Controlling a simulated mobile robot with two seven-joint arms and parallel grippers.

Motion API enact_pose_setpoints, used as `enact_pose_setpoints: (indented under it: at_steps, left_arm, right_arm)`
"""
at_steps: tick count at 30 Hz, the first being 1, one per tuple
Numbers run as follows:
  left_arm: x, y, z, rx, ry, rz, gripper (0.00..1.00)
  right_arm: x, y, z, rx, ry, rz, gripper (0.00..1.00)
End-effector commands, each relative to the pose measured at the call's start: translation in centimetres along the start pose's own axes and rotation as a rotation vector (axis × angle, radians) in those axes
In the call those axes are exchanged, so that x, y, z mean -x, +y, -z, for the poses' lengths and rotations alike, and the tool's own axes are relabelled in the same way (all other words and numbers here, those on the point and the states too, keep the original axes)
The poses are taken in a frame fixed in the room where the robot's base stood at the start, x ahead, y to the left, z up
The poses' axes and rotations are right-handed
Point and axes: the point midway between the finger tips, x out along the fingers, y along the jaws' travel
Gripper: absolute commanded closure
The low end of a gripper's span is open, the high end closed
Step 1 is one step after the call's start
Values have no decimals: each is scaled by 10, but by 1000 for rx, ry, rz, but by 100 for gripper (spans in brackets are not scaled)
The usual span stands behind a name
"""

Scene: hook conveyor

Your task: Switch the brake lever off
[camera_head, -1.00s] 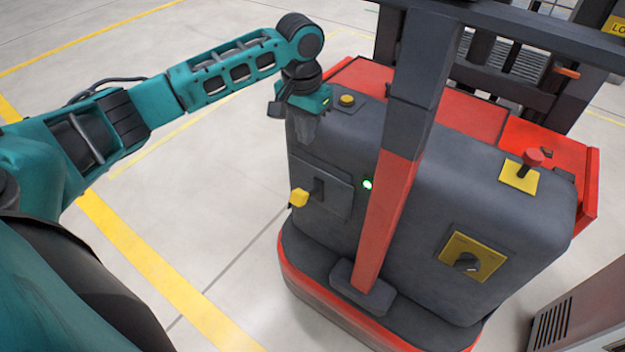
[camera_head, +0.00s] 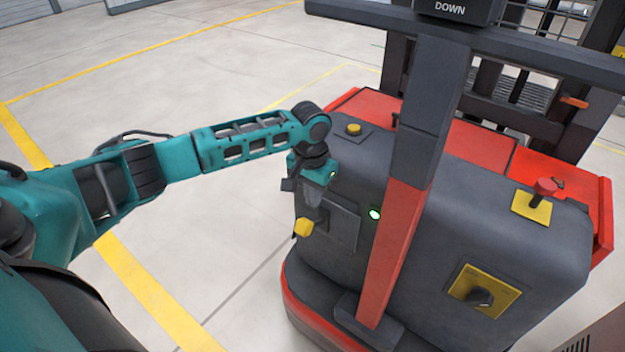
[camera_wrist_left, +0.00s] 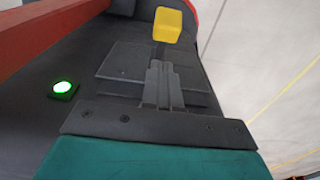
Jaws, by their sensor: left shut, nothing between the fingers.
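The lever with a yellow grip (camera_head: 304,227) sticks out from a dark panel (camera_head: 343,222) on the left of the grey machine body. The yellow grip also shows at the top of the left wrist view (camera_wrist_left: 167,25). My left gripper (camera_head: 312,207) points down just above the lever in the head view, its fingers shut and empty. In the left wrist view its fingers (camera_wrist_left: 162,82) lie in front of the panel, in line with the lever's stem and short of the yellow grip. I cannot tell whether they touch the lever. My right gripper is not in view.
A green light (camera_head: 375,214) is lit beside the panel. A red and grey post (camera_head: 400,225) rises to its right. A yellow button (camera_head: 353,129), a red knob (camera_head: 545,186) and a rotary switch (camera_head: 480,297) are on the machine. The floor at left is clear.

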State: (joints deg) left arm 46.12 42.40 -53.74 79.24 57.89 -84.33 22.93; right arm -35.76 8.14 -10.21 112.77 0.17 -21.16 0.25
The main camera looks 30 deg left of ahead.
Motion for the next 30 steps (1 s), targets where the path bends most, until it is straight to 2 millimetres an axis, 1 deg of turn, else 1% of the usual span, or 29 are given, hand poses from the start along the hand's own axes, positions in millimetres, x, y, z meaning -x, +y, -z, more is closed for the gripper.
enact_pose_setpoints:
  at_steps: [1,3,9,23,30]
  left_arm:
    - [-8,-1,-7,0,-2,2,100]
    - [-15,-1,-13,0,-3,2,100]
    - [-26,-1,-20,0,0,1,100]
    - [-27,-1,-21,0,5,0,100]
    - [-31,-1,-18,0,67,-1,100]
  right_arm:
    - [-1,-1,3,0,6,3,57]
    - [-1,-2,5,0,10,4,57]
    - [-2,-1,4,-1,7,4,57]
    - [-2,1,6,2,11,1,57]
    - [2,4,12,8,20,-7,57]
